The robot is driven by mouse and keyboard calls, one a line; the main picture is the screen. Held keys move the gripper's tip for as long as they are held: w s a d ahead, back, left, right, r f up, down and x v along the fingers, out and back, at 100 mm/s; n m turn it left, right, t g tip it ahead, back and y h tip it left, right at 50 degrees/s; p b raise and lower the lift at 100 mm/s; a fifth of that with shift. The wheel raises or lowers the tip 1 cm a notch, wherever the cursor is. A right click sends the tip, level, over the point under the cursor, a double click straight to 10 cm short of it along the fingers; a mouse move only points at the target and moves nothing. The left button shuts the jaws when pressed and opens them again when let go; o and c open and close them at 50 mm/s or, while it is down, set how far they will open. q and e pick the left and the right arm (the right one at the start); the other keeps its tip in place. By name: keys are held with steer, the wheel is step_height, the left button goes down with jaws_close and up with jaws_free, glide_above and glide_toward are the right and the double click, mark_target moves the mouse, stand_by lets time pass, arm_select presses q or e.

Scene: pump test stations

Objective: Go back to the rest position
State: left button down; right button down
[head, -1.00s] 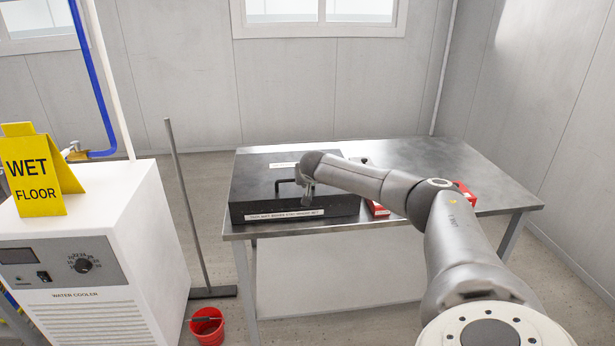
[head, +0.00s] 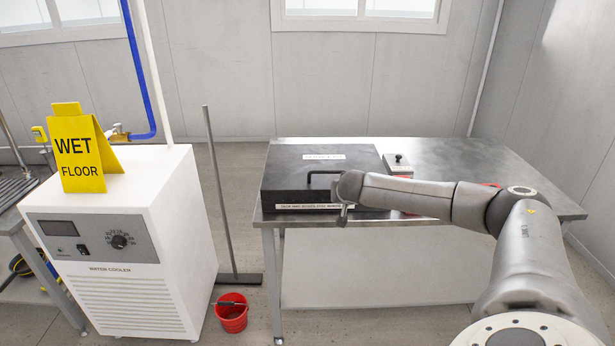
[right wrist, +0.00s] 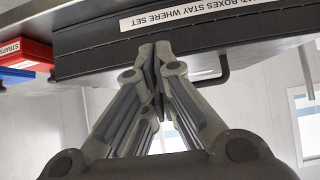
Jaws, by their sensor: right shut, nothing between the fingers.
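My right arm comes in from the right in the head view. Its gripper (head: 343,214) is at the front edge of a black flat case (head: 285,180) on the table. In the right wrist view the fingers (right wrist: 155,58) are together with nothing between them, in front of the case's side (right wrist: 85,55). A white label (right wrist: 190,14) reads upside down there. Whether the fingertips touch the case, I cannot tell. The case's black handle (head: 310,180) is partly hidden by my arm. My left gripper is not in view.
The metal table (head: 470,160) also holds a small white block with a black knob (head: 398,164). Red and blue boxes (right wrist: 25,53) show beside the case. A white water cooler (head: 130,270) with a yellow sign (head: 80,155), a stand pole (head: 218,190) and a red bucket (head: 232,319) are left.

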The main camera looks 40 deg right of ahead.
steer(key=s+a+f+m+t+y, duration=0.2)
steer(key=a+f+m+y, duration=1)
steer(key=a+f+m, duration=1.7)
steer(key=s+a+f+m+g+h, duration=0.15)
steer(key=s+f+m+h, duration=0.35)
steer(key=s+f+m, duration=1.55)
steer(key=s+a+f+m+g, duration=0.2)
steer(key=s+m, duration=0.2)
steer(key=s, duration=0.5)
steer(key=s+a+f+m+g, duration=0.2)
steer(key=s+f+m, duration=0.1)
steer(key=s, duration=0.6)
steer(key=s+a+f+m+g, duration=0.2)
steer(key=s+m, duration=0.3)
steer(key=s, duration=0.5)
steer(key=shift+a+f+g, duration=0.2)
steer(key=shift+f+g, duration=0.2)
steer(key=shift+g, duration=0.15)
